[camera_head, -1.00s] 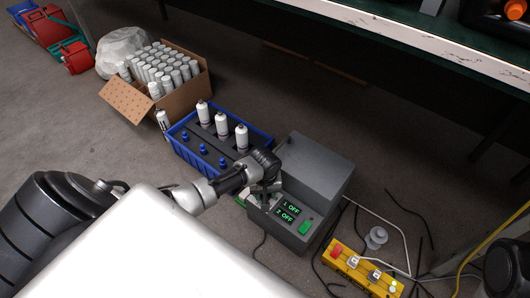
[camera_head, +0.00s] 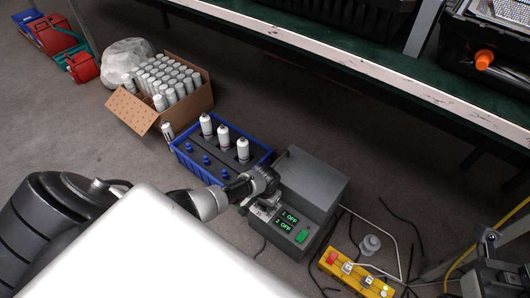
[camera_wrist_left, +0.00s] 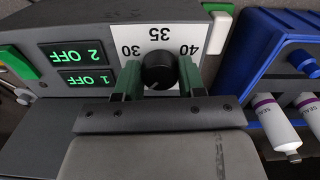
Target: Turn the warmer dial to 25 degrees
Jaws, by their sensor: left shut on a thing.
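The warmer is a grey box (camera_head: 312,180) on the floor in the head view. Its front has a green-lit display (camera_head: 287,219) reading 1 OFF and 2 OFF and a green switch (camera_head: 302,237). The black dial (camera_wrist_left: 158,70) shows in the left wrist view, against a white scale (camera_wrist_left: 160,38) with 30, 35 and 40, seen upside down. My left gripper (camera_wrist_left: 158,80) is shut on the dial, one green-padded finger on each side. The dial's pointer cannot be made out. In the head view my left gripper (camera_head: 260,203) covers the dial.
A blue crate (camera_head: 190,166) with white bottles stands beside the warmer. A cardboard box (camera_head: 184,116) of white cans is behind it. A yellow control box (camera_head: 352,275) and loose cables lie right of the warmer. A green-topped bench (camera_head: 330,40) runs across the back.

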